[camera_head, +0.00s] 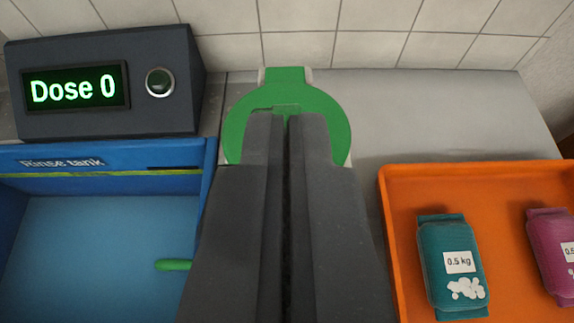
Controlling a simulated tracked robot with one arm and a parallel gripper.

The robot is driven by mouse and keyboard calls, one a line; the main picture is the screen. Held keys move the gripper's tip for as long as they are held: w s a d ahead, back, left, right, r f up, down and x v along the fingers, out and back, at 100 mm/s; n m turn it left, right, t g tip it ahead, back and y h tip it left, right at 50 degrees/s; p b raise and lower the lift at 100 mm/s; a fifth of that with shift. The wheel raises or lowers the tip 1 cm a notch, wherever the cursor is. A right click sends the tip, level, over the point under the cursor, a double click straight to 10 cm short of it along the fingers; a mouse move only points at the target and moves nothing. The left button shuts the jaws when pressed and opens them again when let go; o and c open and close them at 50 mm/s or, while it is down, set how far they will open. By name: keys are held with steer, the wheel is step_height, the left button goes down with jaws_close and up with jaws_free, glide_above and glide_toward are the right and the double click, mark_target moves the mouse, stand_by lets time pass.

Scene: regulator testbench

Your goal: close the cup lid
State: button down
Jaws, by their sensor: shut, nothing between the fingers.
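A round green lid (335,105) with a tab at its far side is in the upper middle of the head view. It shows as a broad disc, with a pale grey part behind the tab. My gripper (287,115) is shut and empty, its dark fingers side by side. The fingertips overlap the middle of the lid in the picture; I cannot tell whether they touch it. My fingers hide the near part of the lid. The cup's body is hidden, so I cannot tell how fully the lid sits on it.
A dark box (110,80) with a "Dose 0" display and round knob stands at the upper left. The blue rinse tank (150,155) is below it, with a green rod (173,265) near my gripper. An orange tray (470,178) at right holds teal (450,270) and magenta (555,250) packets.

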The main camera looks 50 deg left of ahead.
steer(key=f, duration=0.1)
steer(key=s+d+f+b, duration=0.1)
steer(key=f, duration=0.1)
steer(key=f+b, duration=0.1)
steer(key=shift+s+d+f, duration=0.15)
steer(key=shift+s+d+f+b, duration=0.1)
steer(key=shift+s+f+b, duration=0.05)
steer(key=shift+f+b, duration=0.35)
steer(key=shift+s+d+f+b, duration=0.1)
steer(key=shift+f+b, duration=0.2)
steer(key=shift+f, duration=0.25)
steer(key=shift+s+f, duration=0.1)
steer(key=shift+f, duration=0.2)
steer(key=shift+a+f, duration=0.1)
steer(key=shift+f, duration=0.05)
steer(key=shift+a, duration=0.1)
steer(key=shift+a, duration=0.15)
steer(key=shift+r, duration=0.25)
steer(key=shift+d, duration=0.2)
